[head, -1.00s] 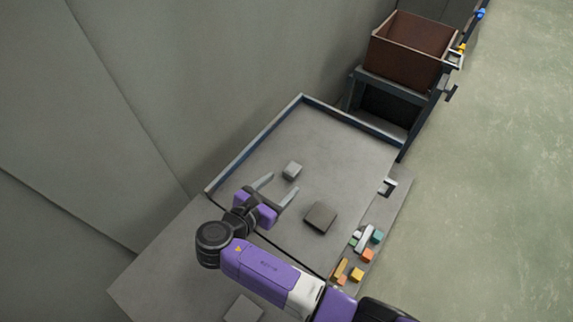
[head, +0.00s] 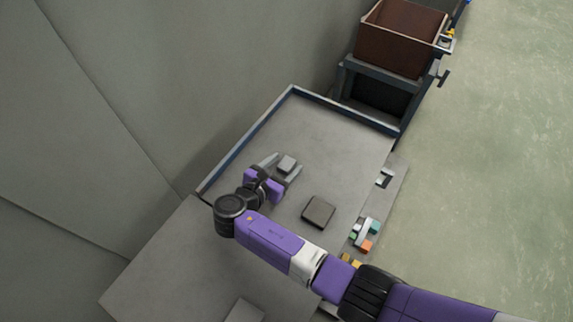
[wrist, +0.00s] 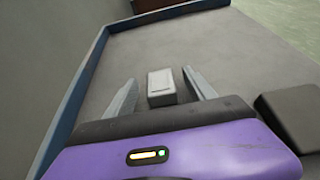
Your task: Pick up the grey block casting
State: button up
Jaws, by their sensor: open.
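The grey block casting (head: 287,164) is a small light grey block lying on the grey tray-like table top (head: 330,135). My gripper (head: 283,164) is open, with its two grey fingers on either side of the block in the head view. In the wrist view the block (wrist: 161,87) lies between and slightly beyond the fingertips of my gripper (wrist: 161,84). A gap shows on both sides, and the right finger is nearer to it. I cannot tell the height of the fingers above the surface.
A darker, flatter grey block (head: 318,211) lies right of my gripper; it also shows in the wrist view (wrist: 293,118). A raised blue-grey rim (head: 245,139) edges the table. Small coloured pieces (head: 364,236) sit at the right edge. A brown bin (head: 402,41) stands at the back.

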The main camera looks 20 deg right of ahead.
grip_shut()
jog(key=shift+r, duration=0.15)
